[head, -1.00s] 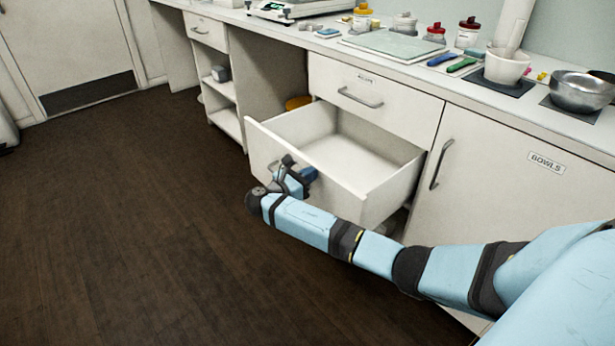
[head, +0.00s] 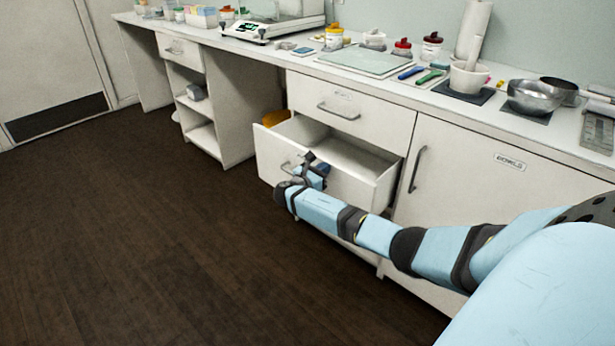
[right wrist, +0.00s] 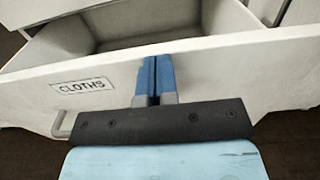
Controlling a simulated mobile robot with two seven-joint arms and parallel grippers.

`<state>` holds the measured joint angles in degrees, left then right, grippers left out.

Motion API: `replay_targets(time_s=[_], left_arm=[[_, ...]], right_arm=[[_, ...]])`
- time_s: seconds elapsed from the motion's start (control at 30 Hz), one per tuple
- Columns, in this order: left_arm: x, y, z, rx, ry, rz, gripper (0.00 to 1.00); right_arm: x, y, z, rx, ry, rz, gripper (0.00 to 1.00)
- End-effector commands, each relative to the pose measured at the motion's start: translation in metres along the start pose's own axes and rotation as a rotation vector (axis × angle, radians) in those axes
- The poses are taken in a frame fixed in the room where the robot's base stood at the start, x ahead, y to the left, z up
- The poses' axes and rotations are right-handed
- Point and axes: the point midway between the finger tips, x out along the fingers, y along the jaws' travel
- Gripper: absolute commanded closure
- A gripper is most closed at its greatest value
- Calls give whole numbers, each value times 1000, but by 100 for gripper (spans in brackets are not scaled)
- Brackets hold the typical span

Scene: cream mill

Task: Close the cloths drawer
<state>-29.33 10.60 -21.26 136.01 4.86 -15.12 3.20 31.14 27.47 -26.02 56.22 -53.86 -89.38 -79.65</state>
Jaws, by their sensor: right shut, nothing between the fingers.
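The cloths drawer (head: 268,158) is a white drawer below a shut upper drawer, and it stands part-way open. In the right wrist view its front (right wrist: 215,80) carries a CLOTHS label (right wrist: 82,86), and the inside I can see is bare. Its handle (right wrist: 62,124) is at the lower left there, partly hidden by my gripper. My right gripper (head: 318,164) is at the drawer front, right of the handle. Its blue fingers (right wrist: 155,68) are shut together with nothing between them, against or very close to the front panel. My left gripper is out of view.
The shut upper drawer (head: 375,122) is directly above. A cupboard labelled BOWLS (head: 470,185) is at the right, shut. The counter above holds a scale (head: 258,30), jars, a mortar (head: 470,78) and metal bowls (head: 533,97). The dark floor (head: 130,230) at left is clear.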

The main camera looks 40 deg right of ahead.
Motion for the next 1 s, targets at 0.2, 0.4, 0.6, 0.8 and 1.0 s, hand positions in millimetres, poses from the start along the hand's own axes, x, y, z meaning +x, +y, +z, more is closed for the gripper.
replay_targets(time_s=[0.2, 0.4, 0.6, 0.8, 1.0], left_arm=[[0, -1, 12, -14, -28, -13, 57], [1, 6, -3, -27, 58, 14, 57], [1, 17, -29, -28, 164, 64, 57], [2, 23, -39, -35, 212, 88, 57], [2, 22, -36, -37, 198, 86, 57]], right_arm=[[62, -1, -1, 0, -1, -5, 100], [106, 0, -2, 0, -1, -3, 100], [135, 0, -1, 1, -1, -3, 100], [148, 0, -1, 1, 0, -1, 100], [151, 0, 0, 0, 0, 0, 100]])
